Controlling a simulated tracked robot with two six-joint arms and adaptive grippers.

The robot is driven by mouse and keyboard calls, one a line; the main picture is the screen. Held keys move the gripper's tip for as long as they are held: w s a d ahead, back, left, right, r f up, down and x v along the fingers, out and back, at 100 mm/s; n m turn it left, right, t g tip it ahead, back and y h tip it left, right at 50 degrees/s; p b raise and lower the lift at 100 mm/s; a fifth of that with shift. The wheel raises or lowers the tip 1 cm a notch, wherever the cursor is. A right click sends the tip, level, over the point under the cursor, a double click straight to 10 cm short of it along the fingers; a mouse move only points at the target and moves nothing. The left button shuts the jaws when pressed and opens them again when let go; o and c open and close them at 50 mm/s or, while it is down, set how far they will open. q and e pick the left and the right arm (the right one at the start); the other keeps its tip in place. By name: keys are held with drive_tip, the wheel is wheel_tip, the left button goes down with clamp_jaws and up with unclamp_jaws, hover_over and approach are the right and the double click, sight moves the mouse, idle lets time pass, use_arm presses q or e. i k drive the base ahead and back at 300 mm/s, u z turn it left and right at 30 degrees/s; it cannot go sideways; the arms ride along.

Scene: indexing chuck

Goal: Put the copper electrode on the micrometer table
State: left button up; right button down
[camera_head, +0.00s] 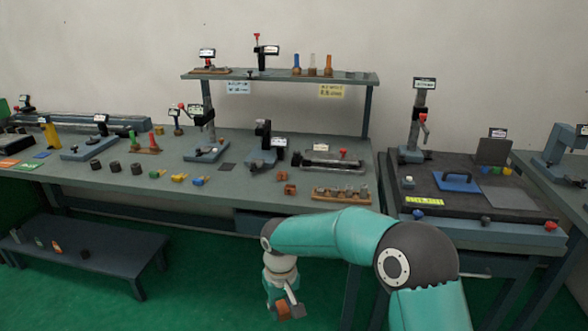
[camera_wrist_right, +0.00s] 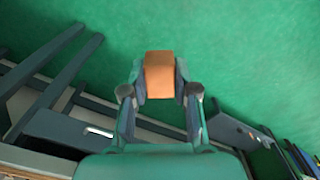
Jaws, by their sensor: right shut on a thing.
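My right gripper (camera_head: 284,302) hangs low in front of the workbench, over the green floor. It is shut on a copper-coloured block, the copper electrode (camera_head: 285,312). In the right wrist view the electrode (camera_wrist_right: 159,72) sits between the two fingers of the right gripper (camera_wrist_right: 160,88), with green floor beyond it. I cannot tell for certain which bench device is the micrometer table; several small devices with display tags stand there, among them a grey stand on a flat base (camera_head: 207,152). My left gripper is not in view.
Two copper-brown pieces (camera_head: 290,189) lie near the bench's front edge, beside a wooden rack (camera_head: 342,194). A low table (camera_head: 110,262) stands at left. A raised shelf (camera_head: 350,78) spans the bench back.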

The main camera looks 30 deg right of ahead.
sight(256, 160)
drive_tip(key=z, duration=0.15)
drive_tip(key=i, duration=0.95)
drive_tip(key=z, duration=0.05)
